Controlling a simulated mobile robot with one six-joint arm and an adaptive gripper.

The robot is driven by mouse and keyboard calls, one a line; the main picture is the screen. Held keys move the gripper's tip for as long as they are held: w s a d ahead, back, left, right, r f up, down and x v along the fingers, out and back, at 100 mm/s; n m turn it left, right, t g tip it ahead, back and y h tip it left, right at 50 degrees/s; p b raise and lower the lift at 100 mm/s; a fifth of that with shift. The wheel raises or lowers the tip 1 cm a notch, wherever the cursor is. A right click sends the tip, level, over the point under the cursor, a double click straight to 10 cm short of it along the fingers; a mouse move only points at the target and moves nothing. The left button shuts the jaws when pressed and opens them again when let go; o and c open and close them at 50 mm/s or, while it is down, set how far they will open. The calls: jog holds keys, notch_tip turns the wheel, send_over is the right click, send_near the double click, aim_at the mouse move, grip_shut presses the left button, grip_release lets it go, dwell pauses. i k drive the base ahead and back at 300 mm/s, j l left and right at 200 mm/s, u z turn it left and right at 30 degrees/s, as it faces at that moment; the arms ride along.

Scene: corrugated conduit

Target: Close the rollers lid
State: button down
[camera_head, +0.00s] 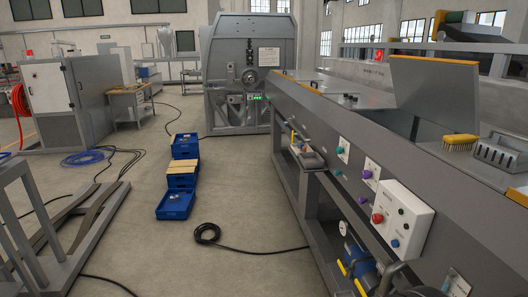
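A grey flat lid (433,92) with a thin orange top edge stands raised, tilted up from the top of the long grey machine (350,135) on the right. I take it for the rollers lid, as it is the only raised one that I see on this machine. An opening shows below and beside it; the rollers inside are hidden from this view. My gripper and arm are not in view.
A yellow brush (460,142) and a grey slotted metal holder (503,155) sit on the machine top right of the lid. A control box (402,218) juts from its front. Blue crates (174,206) and a black cable (208,233) lie on the floor; open floor surrounds them.

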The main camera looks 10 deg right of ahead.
aim_at(444, 91)
jog(key=i+z, duration=0.1)
jog(key=i, duration=0.4)
jog(key=i+j+z, duration=0.1)
jog(key=i, duration=0.4)
jog(key=i+z, duration=0.1)
jog(key=i, duration=0.4)
jog(key=i+j+z, duration=0.15)
jog(key=i, duration=0.35)
